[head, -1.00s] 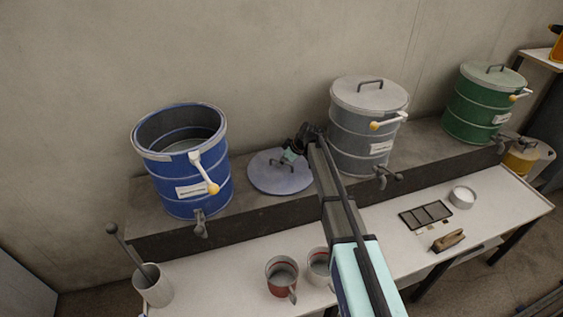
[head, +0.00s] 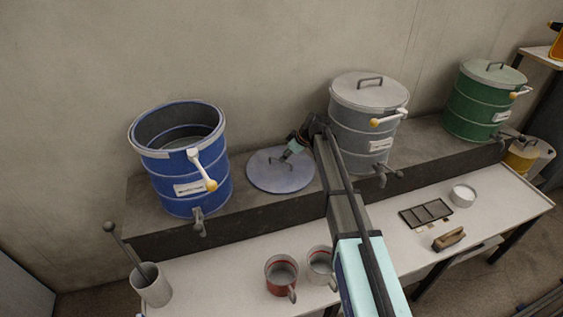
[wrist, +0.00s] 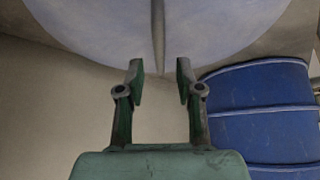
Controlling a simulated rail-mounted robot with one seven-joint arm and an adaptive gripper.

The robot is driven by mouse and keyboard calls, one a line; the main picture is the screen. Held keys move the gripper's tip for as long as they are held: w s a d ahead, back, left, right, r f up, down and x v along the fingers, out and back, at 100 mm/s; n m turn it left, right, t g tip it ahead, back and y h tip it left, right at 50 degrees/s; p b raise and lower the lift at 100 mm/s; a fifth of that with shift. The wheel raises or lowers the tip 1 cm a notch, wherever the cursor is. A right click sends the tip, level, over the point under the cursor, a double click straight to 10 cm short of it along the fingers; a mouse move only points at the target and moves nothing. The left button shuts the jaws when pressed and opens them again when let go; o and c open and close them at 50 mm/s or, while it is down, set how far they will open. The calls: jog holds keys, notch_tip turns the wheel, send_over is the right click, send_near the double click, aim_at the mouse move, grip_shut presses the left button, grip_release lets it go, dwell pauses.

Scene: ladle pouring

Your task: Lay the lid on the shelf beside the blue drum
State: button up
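The round blue-grey lid (head: 262,180) lies flat on the shelf (head: 240,208), just right of the open blue drum (head: 183,165). Its bar handle faces up. In the wrist view the lid (wrist: 90,30) fills the top, with its handle (wrist: 158,35) as a thin upright strip. My gripper (head: 288,154) is over the back right part of the lid, near the handle. Its fingers (wrist: 160,78) are apart with nothing between them, and the handle lies beyond the tips. The blue drum also shows in the wrist view (wrist: 262,115), at the right.
A lidded grey drum (head: 360,135) stands close right of my arm, and a green drum (head: 480,105) farther right. The lower white table (head: 400,235) holds two mugs (head: 281,275), a cup with a ladle (head: 152,288), a dark tray (head: 426,213) and a brush (head: 448,239).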

jog(key=b+v, duration=0.1)
jog(key=v, duration=0.6)
jog(key=shift+d+r+b, duration=0.15)
jog(key=shift+r+b, duration=0.2)
jog(key=shift+b, duration=0.05)
jog(key=shift+s, duration=0.15)
